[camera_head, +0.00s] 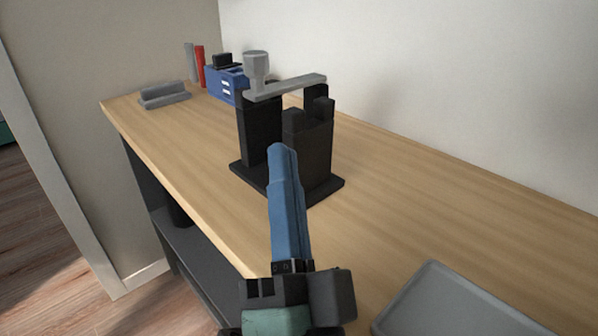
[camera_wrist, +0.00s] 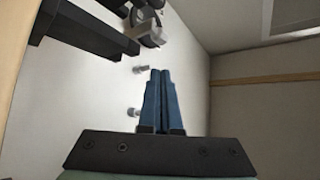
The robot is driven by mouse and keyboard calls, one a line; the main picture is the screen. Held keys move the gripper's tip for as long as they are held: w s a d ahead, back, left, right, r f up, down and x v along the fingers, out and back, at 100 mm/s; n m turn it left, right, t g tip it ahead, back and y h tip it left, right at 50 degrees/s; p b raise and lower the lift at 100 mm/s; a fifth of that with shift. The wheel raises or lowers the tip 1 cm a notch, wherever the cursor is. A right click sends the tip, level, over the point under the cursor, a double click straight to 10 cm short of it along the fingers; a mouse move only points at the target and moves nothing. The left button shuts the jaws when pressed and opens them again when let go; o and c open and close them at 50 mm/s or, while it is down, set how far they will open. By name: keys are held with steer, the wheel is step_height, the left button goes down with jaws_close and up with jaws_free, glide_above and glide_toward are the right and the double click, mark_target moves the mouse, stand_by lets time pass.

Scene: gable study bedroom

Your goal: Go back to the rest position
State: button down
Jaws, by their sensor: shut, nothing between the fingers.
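My gripper (camera_head: 282,150) points away from me over the wooden worktop in the head view. Its two blue fingers lie together with nothing between them. In the wrist view the closed fingers (camera_wrist: 161,75) show side by side. Beyond them in the head view stands a black two-post stand (camera_head: 258,135) on a flat base, with a grey lever (camera_head: 290,87) and grey knob (camera_head: 256,65) on top. The fingers overlap part of the stand's base in the picture; I cannot tell the gap between them.
A grey tray (camera_head: 440,300) lies at the lower right. A blue box (camera_head: 226,85), a red upright item (camera_head: 200,67) and a grey block (camera_head: 164,94) are at the far end. The worktop (camera_head: 440,200) is clear right of the stand; a wall runs behind.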

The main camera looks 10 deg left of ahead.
steer(key=d+r+n+t+h+p, duration=0.1)
steer(key=d+r+n+h+p, duration=0.1)
steer(key=r+p, duration=1.4)
steer(key=s+d+r+n+t+h+p, duration=0.1)
steer(key=d+r+n+h+p, duration=0.1)
steer(key=r+p, duration=1.5)
steer(key=d+r+n+t+h+p, duration=0.2)
steer(key=r+p, duration=1.5)
steer(key=r, duration=2)
steer(key=shift+s+d+r+n+h, duration=0.15)
steer(key=shift+s+d+n+h, duration=0.2)
steer(key=shift+h, duration=0.65)
